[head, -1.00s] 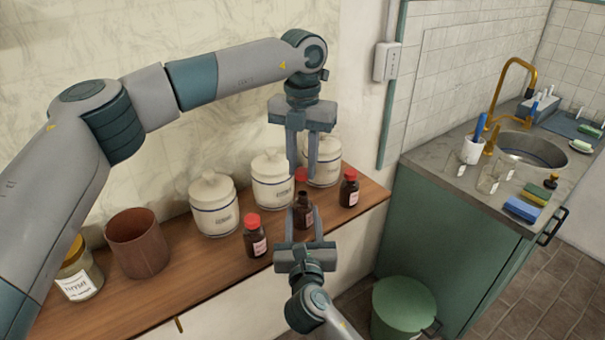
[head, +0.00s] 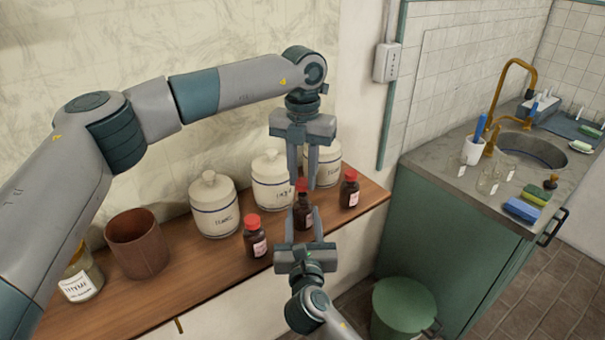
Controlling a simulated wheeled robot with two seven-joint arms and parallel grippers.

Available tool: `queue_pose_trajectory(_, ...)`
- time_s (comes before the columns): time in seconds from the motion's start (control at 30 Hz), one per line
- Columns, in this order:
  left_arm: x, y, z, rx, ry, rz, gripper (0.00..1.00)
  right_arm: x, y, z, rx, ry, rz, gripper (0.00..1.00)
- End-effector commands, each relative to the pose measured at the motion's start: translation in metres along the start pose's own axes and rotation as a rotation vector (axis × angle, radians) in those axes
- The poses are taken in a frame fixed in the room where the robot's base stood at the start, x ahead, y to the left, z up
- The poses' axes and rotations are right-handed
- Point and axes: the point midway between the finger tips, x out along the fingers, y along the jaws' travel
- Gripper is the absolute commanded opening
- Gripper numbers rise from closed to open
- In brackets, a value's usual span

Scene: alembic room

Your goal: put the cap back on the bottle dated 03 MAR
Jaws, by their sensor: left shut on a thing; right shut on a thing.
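A brown bottle (head: 303,222) stands upright at the shelf's front, its label too small to read. My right gripper (head: 303,214), coming from below, is shut on its sides. My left gripper (head: 302,186), pointing down from above, is shut on a red cap (head: 301,185). The cap is right at the bottle's mouth and hides it; I cannot tell whether it is fully seated. Two other brown bottles with red caps stand apart on either side, one at the left (head: 256,240) and one at the right (head: 349,191).
White lidded jars (head: 214,208) stand behind the bottles on the wooden shelf (head: 205,283). A brown pot (head: 137,246) and a labelled jar (head: 80,281) are at the left. A green bin (head: 402,310) stands below, near the sink counter (head: 440,160).

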Motion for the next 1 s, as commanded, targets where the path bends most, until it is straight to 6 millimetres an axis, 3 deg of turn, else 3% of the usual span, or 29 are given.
queue_pose_trajectory(0.33, 0.016, 0.000, 0.000, 0.000, 0.001, 0.001, 0.04, 0.000, 0.000, -0.001, 0.000, 0.001, 0.000, 0.00)
queue_pose_trajectory(1.0, 0.017, 0.000, 0.000, -0.001, 0.000, 0.000, 0.04, 0.000, 0.000, -0.001, 0.000, 0.002, 0.000, 0.00)
